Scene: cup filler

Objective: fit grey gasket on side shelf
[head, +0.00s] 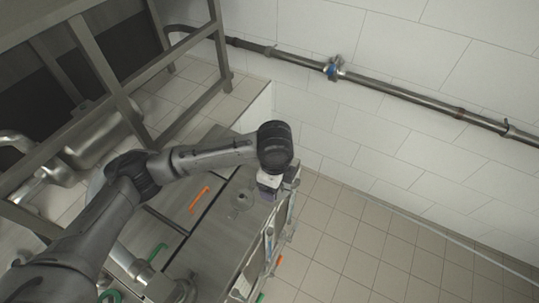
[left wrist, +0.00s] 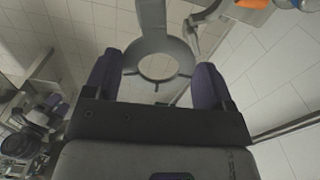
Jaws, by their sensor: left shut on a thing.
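The gasket cannot be made out in the head view. A narrow rack that looks like the side shelf (head: 268,243) runs along the counter's right side, just below the gripper. My right gripper is out of view.
On the steel counter (head: 212,232) are a round clear piece with a dark knob (head: 243,198) and an orange bar (head: 199,199). A metal frame (head: 121,100) stands at left. A wall pipe (head: 395,90) runs behind. Tiled floor (head: 345,235) at right is clear.

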